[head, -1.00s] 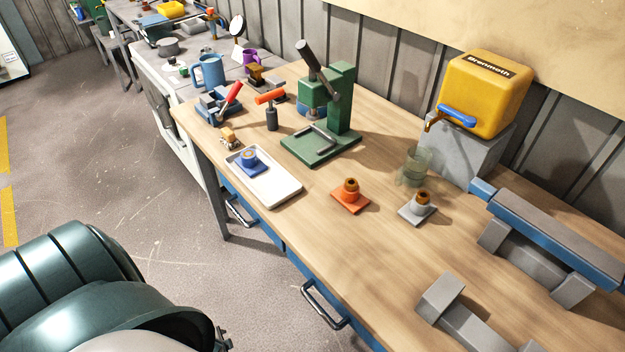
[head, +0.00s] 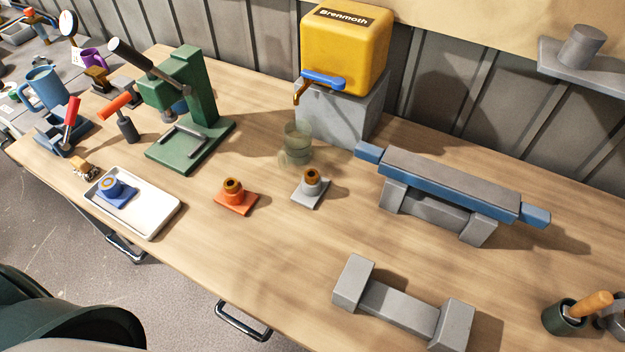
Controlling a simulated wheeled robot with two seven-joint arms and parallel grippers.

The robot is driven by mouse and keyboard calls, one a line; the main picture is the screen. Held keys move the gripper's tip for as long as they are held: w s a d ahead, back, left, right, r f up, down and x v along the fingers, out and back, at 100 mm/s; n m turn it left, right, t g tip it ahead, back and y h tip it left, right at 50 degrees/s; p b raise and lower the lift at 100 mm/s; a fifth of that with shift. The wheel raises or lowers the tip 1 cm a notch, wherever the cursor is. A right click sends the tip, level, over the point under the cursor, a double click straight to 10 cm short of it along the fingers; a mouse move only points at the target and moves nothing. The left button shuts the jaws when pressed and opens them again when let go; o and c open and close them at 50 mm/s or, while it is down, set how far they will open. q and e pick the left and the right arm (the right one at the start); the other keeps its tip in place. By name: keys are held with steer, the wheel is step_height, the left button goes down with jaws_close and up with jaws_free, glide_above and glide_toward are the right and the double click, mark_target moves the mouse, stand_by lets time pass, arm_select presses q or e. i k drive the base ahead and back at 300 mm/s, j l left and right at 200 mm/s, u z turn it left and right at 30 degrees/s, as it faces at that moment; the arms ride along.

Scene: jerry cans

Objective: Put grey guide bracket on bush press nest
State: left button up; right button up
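The grey guide bracket (head: 311,188), a square plate with an upright boss and a brown bush in its top, stands on the wooden bench near the middle of the head view. The green bush press (head: 195,92) stands to its left, with a lever and a green base. Its nest (head: 184,140), a grey U-shaped frame on that base, is empty. An orange bracket (head: 236,196) stands just left of the grey one. A blue bracket (head: 113,191) sits on a white tray (head: 152,213). Neither gripper is in view.
A clear cup (head: 298,146) stands close behind the grey bracket, below the yellow dispenser (head: 345,48). A blue and grey bar (head: 450,185) and a grey block stand (head: 400,308) are to the right. An orange-handled tool (head: 119,110) is left of the press. The front middle bench is clear.

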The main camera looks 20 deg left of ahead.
mark_target(182, 145)
steer(key=k+j+z, duration=0.25)
steer(key=k+j, duration=0.35)
steer(key=k+j+z, duration=0.25)
steer(key=k+j, duration=0.4)
steer(key=k+j+z, duration=0.25)
steer(key=k+j, duration=0.3)
steer(key=k, duration=0.1)
